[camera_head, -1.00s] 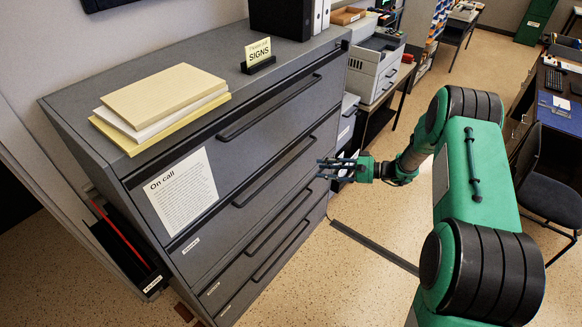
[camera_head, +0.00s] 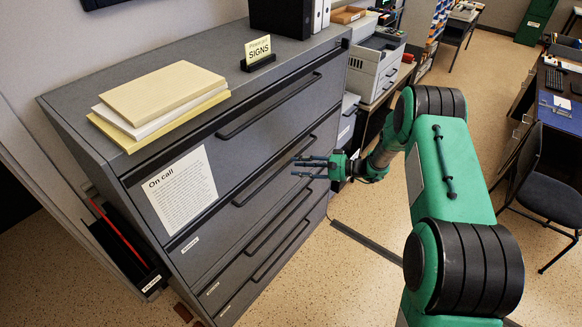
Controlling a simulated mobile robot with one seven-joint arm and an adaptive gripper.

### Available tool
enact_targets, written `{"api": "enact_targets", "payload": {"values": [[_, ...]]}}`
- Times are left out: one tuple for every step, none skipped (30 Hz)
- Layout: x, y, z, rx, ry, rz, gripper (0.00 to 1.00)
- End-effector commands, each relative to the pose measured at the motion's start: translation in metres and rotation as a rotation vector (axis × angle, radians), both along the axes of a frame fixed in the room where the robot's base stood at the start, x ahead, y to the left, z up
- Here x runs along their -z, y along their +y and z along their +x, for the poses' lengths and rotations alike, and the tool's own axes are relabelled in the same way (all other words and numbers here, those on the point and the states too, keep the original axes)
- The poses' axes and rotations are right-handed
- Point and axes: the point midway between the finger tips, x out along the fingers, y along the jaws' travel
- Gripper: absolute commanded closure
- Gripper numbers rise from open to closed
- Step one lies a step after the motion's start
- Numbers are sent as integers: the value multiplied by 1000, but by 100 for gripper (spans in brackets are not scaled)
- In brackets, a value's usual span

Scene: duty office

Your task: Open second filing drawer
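A grey filing cabinet (camera_head: 130,165) has several drawers stacked one above another, each with a long dark bar handle. All the drawers look shut. The second drawer (camera_head: 215,240) from the top has its handle (camera_head: 274,173) below the top drawer's handle (camera_head: 268,106). My gripper (camera_head: 297,167) is in front of the cabinet, near the right end of the second drawer's handle. Its fingers point left at the handle and are spread apart with nothing between them. Whether a fingertip touches the handle cannot be told from this view.
A grey tray unit (camera_head: 372,72) is beyond the cabinet. A chair (camera_head: 550,190) stands right. Floor before the cabinet is clear.

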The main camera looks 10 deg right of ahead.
Motion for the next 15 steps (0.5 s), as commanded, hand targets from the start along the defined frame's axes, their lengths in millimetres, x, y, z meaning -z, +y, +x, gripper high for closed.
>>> {"api": "enact_targets", "payload": {"values": [[2, 8, 3, -1, 0, 0, 63], [3, 11, 4, -1, 1, -1, 63], [4, 15, 6, -1, 1, -1, 63], [4, 18, 7, -1, 1, -1, 63], [5, 21, 8, -1, 1, -1, 63], [5, 24, 10, -1, 1, -1, 63], [5, 26, 11, 0, 0, 0, 63], [6, 27, 11, 0, 0, 0, 63], [6, 29, 12, 0, 0, 0, 63], [6, 30, 13, 0, 0, 0, 63], [6, 31, 13, 1, 0, 0, 63], [6, 32, 13, 1, 0, 0, 63], [6, 32, 13, 1, 0, 0, 63], [6, 33, 13, 1, 0, 0, 63], [6, 33, 14, 1, 0, 0, 63]]}}
